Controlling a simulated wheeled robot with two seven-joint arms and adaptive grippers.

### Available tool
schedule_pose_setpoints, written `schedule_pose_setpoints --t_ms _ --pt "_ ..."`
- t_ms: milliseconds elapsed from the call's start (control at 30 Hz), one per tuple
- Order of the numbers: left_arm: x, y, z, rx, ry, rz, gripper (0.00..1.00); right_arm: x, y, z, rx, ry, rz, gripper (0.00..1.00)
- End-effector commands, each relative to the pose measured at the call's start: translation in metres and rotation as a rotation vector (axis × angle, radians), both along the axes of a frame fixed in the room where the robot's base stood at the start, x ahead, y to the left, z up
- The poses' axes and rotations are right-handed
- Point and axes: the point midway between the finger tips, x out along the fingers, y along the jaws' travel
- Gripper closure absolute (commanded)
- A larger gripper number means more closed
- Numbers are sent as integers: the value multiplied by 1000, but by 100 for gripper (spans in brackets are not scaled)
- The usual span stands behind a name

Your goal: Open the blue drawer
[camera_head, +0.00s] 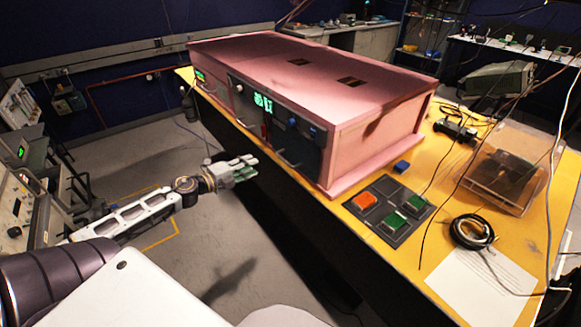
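The pink foam enclosure (300,75) stands on the yellow table, with dark panels set in its front face. The dark blue drawer front (301,146) is the right panel. It looks flush with the face, and a light curved handle (286,160) shows low on its left part. My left gripper (248,168) is in front of the enclosure, out past the table's edge and to the left of that handle. It points right, its fingers look apart, and nothing shows between them. It appears clear of the handle. My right gripper is not in view.
A green-lit display panel (263,104) sits left of the drawer. On the yellow table (407,262) are a small blue block (401,167), a dark tray (371,220) with orange and green pieces, a clear box (507,170) and a coiled cable (472,232). The floor left of the table is open.

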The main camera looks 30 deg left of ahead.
Motion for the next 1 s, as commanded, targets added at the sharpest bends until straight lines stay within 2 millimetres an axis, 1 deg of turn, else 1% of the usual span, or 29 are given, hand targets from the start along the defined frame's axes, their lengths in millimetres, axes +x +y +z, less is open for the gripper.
schedule_pose_setpoints --t_ms 33,100,300,500,1000 --pt "-1 -12 4 8 -5 -32 68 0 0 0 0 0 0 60" --pt "-3 -23 6 20 -5 -67 68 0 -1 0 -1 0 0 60" --pt "-9 -36 0 13 28 -129 68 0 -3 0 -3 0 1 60" --pt "-10 -38 -1 -21 43 -134 68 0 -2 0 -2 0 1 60" --pt "-7 -39 -2 -21 43 -132 68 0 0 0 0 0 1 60"
